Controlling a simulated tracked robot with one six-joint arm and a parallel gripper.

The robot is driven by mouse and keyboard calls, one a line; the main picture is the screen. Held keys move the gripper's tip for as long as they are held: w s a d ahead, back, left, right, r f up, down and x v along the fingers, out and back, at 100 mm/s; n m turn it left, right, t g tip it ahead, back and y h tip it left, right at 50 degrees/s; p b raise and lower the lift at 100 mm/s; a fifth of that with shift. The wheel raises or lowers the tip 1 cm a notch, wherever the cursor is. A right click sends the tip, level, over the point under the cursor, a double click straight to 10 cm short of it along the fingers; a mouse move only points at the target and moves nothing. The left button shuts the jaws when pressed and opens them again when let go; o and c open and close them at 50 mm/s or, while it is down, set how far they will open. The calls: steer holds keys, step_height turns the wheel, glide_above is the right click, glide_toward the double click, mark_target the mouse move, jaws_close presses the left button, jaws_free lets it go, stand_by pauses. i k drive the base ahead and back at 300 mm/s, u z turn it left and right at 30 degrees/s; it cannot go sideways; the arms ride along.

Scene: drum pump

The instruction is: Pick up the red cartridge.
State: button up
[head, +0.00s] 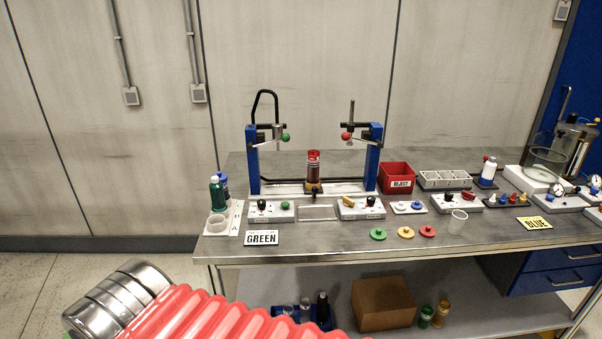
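A red cartridge (313,165) stands upright on the workbench between two blue posts, in a small tan holder (313,188). Its upper end is lighter red with pale marks. The left post (253,160) carries an arm with a green knob (286,137), and the right post (372,158) carries one with a red knob (345,136). Both knobs sit above the cartridge's top, to either side of it. My gripper is not in this view; only a red ribbed part of my arm shows at the lower left, apart from the bench top.
A red reject bin (397,177) and a grey divided tray (445,180) stand right of the posts. Control boxes (271,211) (361,208) line the front. A green bottle (217,195) stands at left. Coloured discs (405,232) and a clear cup (458,221) lie near the front edge.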

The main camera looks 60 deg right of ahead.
mark_target(314, 156)
steer(key=z, duration=0.3)
steer(key=i, duration=0.65)
steer(key=z, duration=0.85)
steer(key=i, duration=0.5)
steer(key=z, duration=0.35)
